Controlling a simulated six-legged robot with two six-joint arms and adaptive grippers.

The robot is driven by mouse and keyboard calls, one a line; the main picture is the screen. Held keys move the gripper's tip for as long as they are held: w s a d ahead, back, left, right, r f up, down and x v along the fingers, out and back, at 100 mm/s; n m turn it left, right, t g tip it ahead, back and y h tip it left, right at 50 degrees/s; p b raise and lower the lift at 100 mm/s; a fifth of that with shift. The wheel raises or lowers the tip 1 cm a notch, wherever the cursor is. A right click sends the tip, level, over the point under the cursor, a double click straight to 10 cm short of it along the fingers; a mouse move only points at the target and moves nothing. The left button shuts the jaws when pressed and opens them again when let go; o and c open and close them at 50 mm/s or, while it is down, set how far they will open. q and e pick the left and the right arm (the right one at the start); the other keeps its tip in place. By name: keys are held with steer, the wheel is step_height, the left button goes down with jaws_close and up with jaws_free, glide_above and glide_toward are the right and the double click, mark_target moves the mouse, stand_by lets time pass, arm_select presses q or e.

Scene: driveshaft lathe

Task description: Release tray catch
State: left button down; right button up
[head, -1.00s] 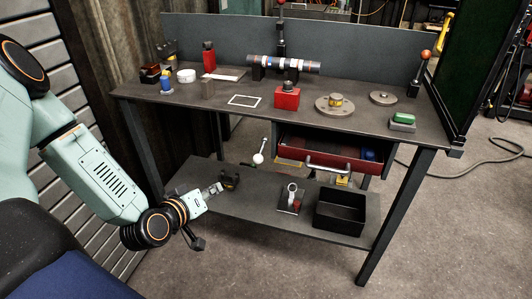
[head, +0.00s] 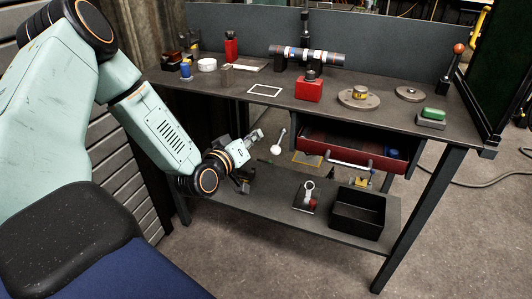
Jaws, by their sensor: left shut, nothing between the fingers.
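A red tray or drawer (head: 350,150) with a pale bar handle (head: 349,164) sits under the bench top, its top partly visible. A lever with a pale round knob (head: 276,149) hangs just left of it, tilted. I cannot tell for sure whether this lever is the tray catch. My left gripper (head: 257,135) is shut and empty, left of the lever and below the bench's front edge. A small gap shows between them in the picture. My right gripper is out of view.
The lower shelf (head: 250,205) holds a black open bin (head: 358,212) and a ring-topped fixture (head: 307,195). On the bench top (head: 225,85) stand a red block (head: 308,88), a round flange (head: 358,99) and a green-topped block (head: 432,115). A bench leg (head: 420,215) stands at right.

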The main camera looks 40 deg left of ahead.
mark_target(279, 142)
arm_select(q)
steer(key=f+b, duration=0.1)
steer(key=w+d+f+b, duration=0.2)
steer(key=shift+w+f, duration=0.25)
steer(key=shift+f, duration=0.05)
stand_by(0.3)
